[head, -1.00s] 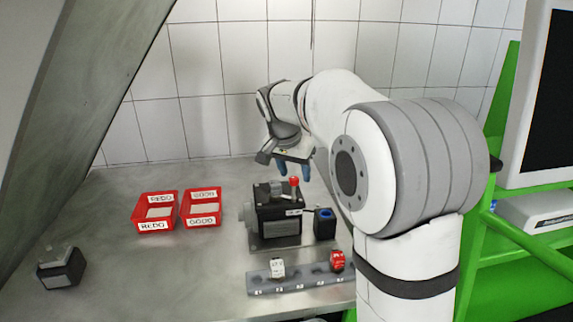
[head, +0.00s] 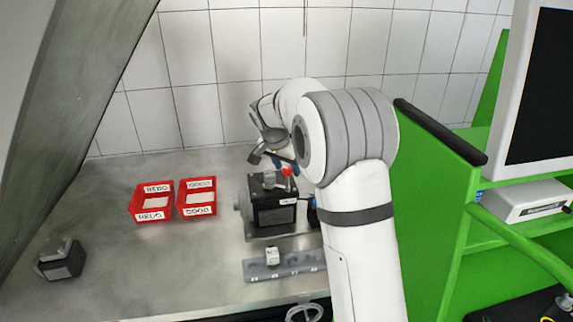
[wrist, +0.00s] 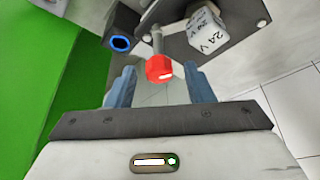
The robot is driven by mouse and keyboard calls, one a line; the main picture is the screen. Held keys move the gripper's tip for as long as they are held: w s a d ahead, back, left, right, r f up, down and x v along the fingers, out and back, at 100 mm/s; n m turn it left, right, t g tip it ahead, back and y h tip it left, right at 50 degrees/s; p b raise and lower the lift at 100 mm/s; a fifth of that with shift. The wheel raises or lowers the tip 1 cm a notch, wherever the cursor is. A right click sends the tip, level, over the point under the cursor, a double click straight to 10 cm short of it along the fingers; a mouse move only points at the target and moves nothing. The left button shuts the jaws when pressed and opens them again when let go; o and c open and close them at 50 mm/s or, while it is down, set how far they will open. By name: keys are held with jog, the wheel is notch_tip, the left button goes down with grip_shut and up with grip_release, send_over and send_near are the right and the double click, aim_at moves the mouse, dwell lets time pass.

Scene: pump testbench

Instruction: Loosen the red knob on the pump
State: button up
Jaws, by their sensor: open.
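The red knob (head: 287,171) sits on top of the dark pump (head: 272,207) on the grey bench. In the wrist view the red knob (wrist: 160,68) is on a thin metal stem, beyond and between the tips of my two blue fingers. My gripper (wrist: 160,88) is open, with a gap on both sides of the knob. In the head view my gripper (head: 285,162) is right at the knob and partly hidden behind it and my arm. I cannot tell whether a finger touches the knob.
A white 24 V block (wrist: 206,36) sits on the pump. A blue-ringed black socket (wrist: 121,43) is beside it. Two red bins (head: 151,215), a labelled rail (head: 262,271) and a dark block (head: 60,260) stand on the bench. A green frame (head: 430,190) is at right.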

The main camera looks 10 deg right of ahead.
jog(key=shift+c, duration=0.6)
jog(key=c, duration=0.9)
jog(key=shift+o, duration=0.2)
jog(key=shift+n+b, duration=0.3)
jog(key=n+y+b, duration=0.1)
jog(key=n, duration=0.1)
jog(key=shift+s+d+f+n+t, duration=0.1)
jog(key=shift+n+t, duration=0.3)
jog(key=n+y, duration=0.1)
jog(key=n, duration=0.1)
jog(key=n+y+b, duration=0.1)
jog(key=n, duration=0.2)
jog(key=shift+d+t, duration=0.15)
jog(key=shift+t, duration=0.15)
jog(key=n+y+b, duration=0.1)
jog(key=n, duration=0.2)
jog(key=n+y+b, duration=0.1)
jog(key=n, duration=0.1)
jog(key=shift+d+n, duration=0.15)
jog(key=shift+n, duration=0.25)
jog(key=shift+n+g+y+b, duration=0.5)
jog(key=shift+n+g+y, duration=0.15)
jog(key=shift+n, duration=1.25)
